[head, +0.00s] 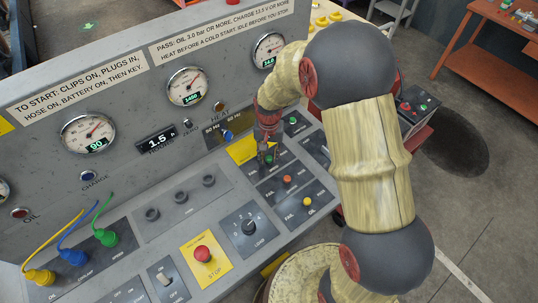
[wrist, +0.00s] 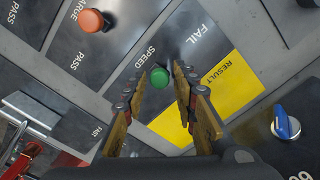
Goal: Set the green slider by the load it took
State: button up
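A green slider knob (wrist: 159,77) sits on a dark panel beside the words SPEED and FAIL, centred between my fingertips in the wrist view. It also shows in the head view (head: 269,160), just beyond my gripper (head: 266,148). My gripper (wrist: 153,84) is open, with a finger on each side of the knob and visible gaps; I cannot tell how far the tips are above the panel. The black LOAD knob (head: 249,227) is on the console at lower centre; its pointer setting is too small to read surely.
An orange knob (head: 287,180) and a yellow knob (head: 307,201) sit on neighbouring panels. A blue switch (wrist: 286,126) is near my gripper. A red stop button (head: 203,253) is on a yellow plate. The gauge panel (head: 135,88) rises behind the console.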

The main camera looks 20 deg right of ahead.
jog(key=c, duration=0.6)
grip_shut()
